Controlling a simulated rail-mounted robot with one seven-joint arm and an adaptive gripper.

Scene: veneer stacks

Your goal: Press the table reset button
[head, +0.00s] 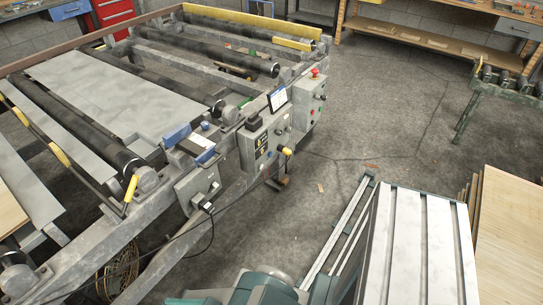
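A roller table (150,200) with a grey metal frame fills the left side. On its near side is a grey control box (308,98) with a red mushroom button (315,73) on top and small green and red buttons on its face. Left of it is another control box (248,153) with a dark label, small knobs and a yellow-tipped lever (287,151). A smaller grey box (196,190) hangs further left. The labels are too small to read, so I cannot tell which button is the table reset. My gripper is not in view.
A small screen (277,99) stands above the boxes. A ribbed pale top (420,240) and teal parts fill the bottom right, beside stacked wood sheets (510,235). A green roller stand (490,88) is at the far right. The concrete floor (390,110) between is mostly clear.

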